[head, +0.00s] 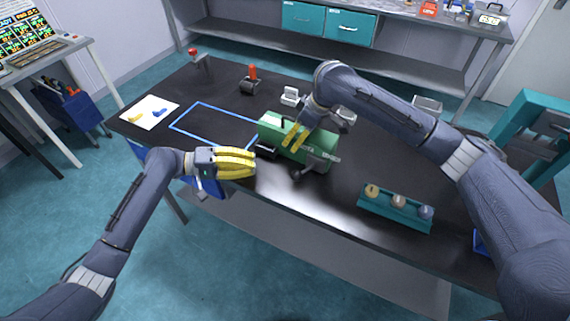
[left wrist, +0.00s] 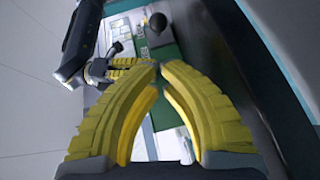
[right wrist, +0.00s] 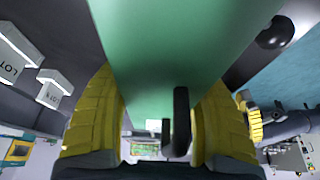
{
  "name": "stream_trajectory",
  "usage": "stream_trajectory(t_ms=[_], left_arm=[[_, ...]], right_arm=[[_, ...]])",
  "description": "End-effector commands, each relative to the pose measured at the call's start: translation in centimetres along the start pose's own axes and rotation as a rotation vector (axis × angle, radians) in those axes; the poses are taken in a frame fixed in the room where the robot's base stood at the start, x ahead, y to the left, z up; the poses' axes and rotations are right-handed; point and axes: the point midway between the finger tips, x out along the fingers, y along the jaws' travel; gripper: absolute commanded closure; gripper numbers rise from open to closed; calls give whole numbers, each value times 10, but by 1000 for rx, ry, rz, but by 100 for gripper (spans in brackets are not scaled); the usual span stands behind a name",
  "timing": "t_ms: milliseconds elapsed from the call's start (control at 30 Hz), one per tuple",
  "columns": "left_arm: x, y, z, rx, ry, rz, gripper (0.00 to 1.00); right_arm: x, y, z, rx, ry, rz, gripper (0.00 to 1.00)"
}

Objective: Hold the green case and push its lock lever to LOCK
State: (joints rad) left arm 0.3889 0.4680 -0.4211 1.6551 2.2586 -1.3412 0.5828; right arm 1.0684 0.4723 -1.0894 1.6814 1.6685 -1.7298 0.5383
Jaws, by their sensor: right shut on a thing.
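The green case (head: 270,125) lies on the dark table. My right gripper (head: 293,136) comes from above and is shut on it; in the right wrist view the green case (right wrist: 180,50) fills the space between the yellow fingers. A lever with a dark round knob (head: 296,174) sticks out on the case's near side. The knob also shows in the left wrist view (left wrist: 158,22) and the right wrist view (right wrist: 275,32). My left gripper (head: 253,162) is to the left of the knob, off the table's front edge, apart from the case. Its fingertips meet, with nothing between them. LOCK markings are not readable.
A blue outlined rectangle (head: 190,109) and a white card (head: 150,113) lie left of the case. A teal rack (head: 385,212) with three small cylinders stands to the right. A red-topped device (head: 251,85) and small white blocks (head: 290,95) stand behind.

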Motion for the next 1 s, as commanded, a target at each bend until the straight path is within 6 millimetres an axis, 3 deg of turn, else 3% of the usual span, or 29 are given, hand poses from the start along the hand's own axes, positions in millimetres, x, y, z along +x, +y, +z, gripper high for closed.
stream_trajectory(t_ms=[467, 1000], left_arm=[[6, 1, 2, 1, -4, 4, 100], [79, 1, 2, -1, -3, 5, 100]], right_arm=[[-1, 0, -1, 0, 2, 0, 87], [-1, 0, -1, 0, 2, 0, 87]])
